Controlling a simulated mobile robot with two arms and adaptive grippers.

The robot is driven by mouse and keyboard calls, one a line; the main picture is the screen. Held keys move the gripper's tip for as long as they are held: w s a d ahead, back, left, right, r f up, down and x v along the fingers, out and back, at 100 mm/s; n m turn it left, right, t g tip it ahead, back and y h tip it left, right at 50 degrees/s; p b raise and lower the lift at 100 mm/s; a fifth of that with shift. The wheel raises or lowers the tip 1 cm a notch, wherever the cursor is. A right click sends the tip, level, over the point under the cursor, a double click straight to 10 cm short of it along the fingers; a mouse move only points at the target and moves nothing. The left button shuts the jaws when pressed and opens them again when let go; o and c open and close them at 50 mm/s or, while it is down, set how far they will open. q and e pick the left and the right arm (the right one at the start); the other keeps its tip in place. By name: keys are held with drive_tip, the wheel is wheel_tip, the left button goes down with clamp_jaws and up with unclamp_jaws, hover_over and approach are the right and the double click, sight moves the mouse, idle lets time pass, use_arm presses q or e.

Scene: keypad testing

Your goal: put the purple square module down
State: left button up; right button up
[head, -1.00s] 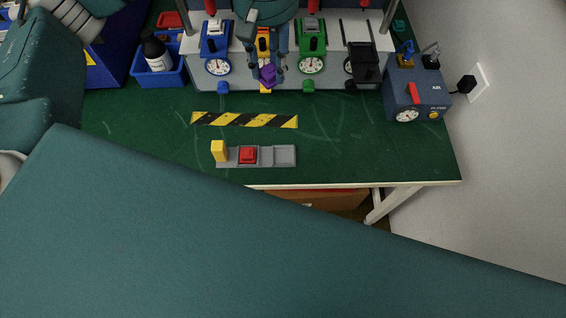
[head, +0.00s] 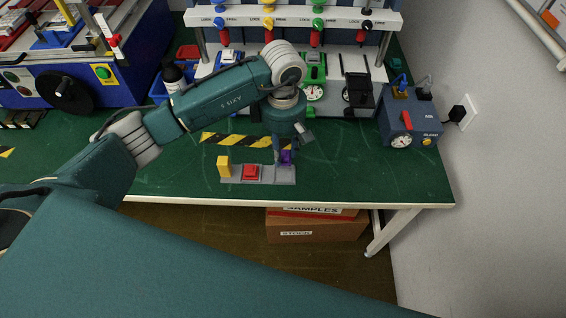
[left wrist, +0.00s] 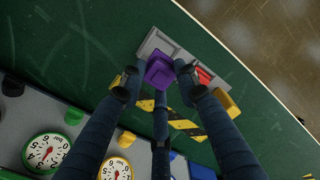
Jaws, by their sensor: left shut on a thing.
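The purple square module (head: 286,157) is held in my left gripper (head: 286,153), low over the right end of the grey tray (head: 285,176). In the left wrist view the purple module (left wrist: 158,72) sits between the fingertips (left wrist: 159,80) and partly covers the tray's end compartment (left wrist: 153,45). I cannot tell whether the module touches the tray. A red square module (head: 250,172) sits in the tray's middle, and a yellow block (head: 223,166) stands at its left end. Both also show in the left wrist view. My right gripper is out of view.
A black and yellow striped strip (head: 222,138) lies behind the tray. The test stand with dials (head: 313,92) is at the back, and a blue-grey air box (head: 408,125) is at the right. The bench's front edge (head: 370,204) is close. Green bench top is clear right of the tray.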

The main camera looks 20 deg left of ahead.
sight(283, 153)
use_arm(q)
wheel_tip(283, 153, down, 3)
drive_tip(key=shift+d+f, duration=0.1)
drive_tip(key=shift+f, duration=0.35)
wheel_tip(283, 153, down, 3)
drive_tip(key=shift+s+f+p, duration=0.1)
drive_tip(key=shift+f+p, duration=0.1)
drive_tip(key=shift+p, duration=0.4)
drive_tip(key=shift+f, duration=0.2)
drive_tip(key=o, duration=1.1)
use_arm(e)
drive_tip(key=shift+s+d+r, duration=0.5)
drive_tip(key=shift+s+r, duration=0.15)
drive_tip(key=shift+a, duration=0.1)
use_arm(q)
drive_tip(key=shift+r, duration=0.1)
